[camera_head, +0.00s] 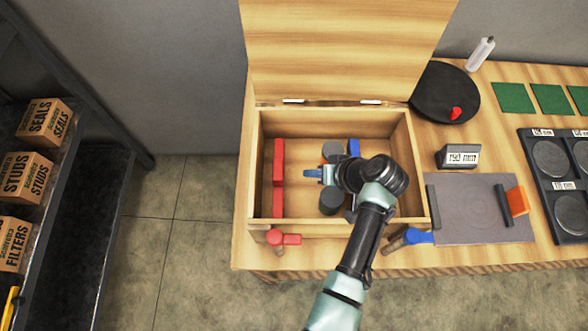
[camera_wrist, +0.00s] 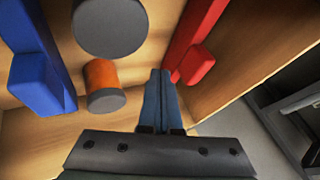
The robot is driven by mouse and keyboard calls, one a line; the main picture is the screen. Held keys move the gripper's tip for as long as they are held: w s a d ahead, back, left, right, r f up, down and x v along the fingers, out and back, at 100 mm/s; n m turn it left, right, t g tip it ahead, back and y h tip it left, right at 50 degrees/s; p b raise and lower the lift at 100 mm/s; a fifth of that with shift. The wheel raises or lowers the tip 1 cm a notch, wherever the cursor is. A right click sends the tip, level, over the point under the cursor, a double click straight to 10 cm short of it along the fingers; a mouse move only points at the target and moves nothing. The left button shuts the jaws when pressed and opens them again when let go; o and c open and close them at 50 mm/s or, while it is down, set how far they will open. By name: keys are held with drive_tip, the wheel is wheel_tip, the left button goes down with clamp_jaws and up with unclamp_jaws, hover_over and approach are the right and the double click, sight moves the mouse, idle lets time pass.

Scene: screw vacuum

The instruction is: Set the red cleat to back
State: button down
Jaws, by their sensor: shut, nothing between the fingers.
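In the head view, a red bar (camera_head: 278,160) runs front to back along the left inner wall of the open wooden box. A seam or block edge shows around its middle. In the wrist view, the red bar (camera_wrist: 192,30) carries a red block (camera_wrist: 197,64), right of the fingertips; I take this block for the red cleat. My gripper (camera_head: 310,173) is shut and empty inside the box, right of the bar in the head view. Its blue fingers (camera_wrist: 161,72) are together beside the red block; contact is not clear. My arm hides part of the box's right side.
A blue bar (camera_head: 353,147) with a blue block (camera_wrist: 40,85), grey discs (camera_head: 331,201) and an orange cylinder (camera_wrist: 101,74) are in the box. Red (camera_head: 285,239) and blue (camera_head: 418,237) handles sit at its front. The raised lid (camera_head: 345,50) stands behind.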

sight(276, 173)
drive_tip(key=shift+w+a+f+p, duration=0.15)
drive_tip(key=shift+a+p, duration=0.35)
drive_tip(key=shift+a, duration=0.65)
drive_tip(key=shift+w+a+f+p, duration=0.1)
drive_tip(key=shift+a+f+p, duration=0.25)
drive_tip(key=shift+a, duration=0.8)
drive_tip(key=shift+r, duration=0.1)
drive_tip(key=shift+s, duration=0.1)
drive_tip(key=shift+a+p, duration=0.35)
drive_tip(key=shift+a, duration=1.55)
